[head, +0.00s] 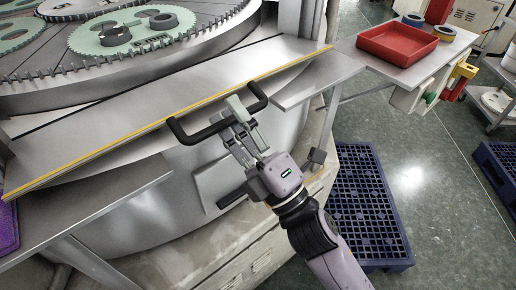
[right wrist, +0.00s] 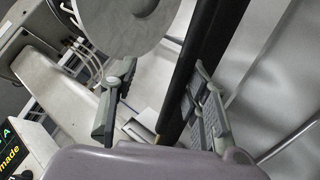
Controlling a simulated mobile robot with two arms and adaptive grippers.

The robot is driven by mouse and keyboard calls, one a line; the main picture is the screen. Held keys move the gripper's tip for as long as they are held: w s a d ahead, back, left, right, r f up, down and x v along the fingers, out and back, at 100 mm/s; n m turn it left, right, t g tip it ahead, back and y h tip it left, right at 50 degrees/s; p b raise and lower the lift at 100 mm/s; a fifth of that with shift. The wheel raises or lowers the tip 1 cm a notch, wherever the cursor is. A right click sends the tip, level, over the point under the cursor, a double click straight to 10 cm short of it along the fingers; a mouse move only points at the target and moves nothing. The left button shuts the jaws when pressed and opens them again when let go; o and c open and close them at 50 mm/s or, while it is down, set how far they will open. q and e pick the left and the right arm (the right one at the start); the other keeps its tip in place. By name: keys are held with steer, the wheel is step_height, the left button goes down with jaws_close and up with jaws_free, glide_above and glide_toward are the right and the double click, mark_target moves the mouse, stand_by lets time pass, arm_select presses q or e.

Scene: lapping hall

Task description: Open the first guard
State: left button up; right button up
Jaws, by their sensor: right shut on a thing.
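The black U-shaped handle (head: 203,134) sits at the yellow-edged front of the round machine, on what looks like the metal guard (head: 182,158). My right gripper (head: 239,112) is shut on this handle, toward its right end. In the right wrist view the dark handle bar (right wrist: 189,65) runs down between the two fingers of my right gripper (right wrist: 157,108). The guard's lower part is partly hidden behind my gripper and arm. My left gripper is not in view.
A grey side shelf (head: 308,82) flanks the handle on the right, another (head: 90,205) on the left. A red tray (head: 398,42) stands on a bench at the right. A blue pallet (head: 362,200) lies on the floor beside my right arm.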

steer(key=v, duration=0.9)
steer(key=shift+s+d+r, duration=0.15)
steer(key=shift+s+r, duration=0.05)
steer(key=shift+r, duration=0.15)
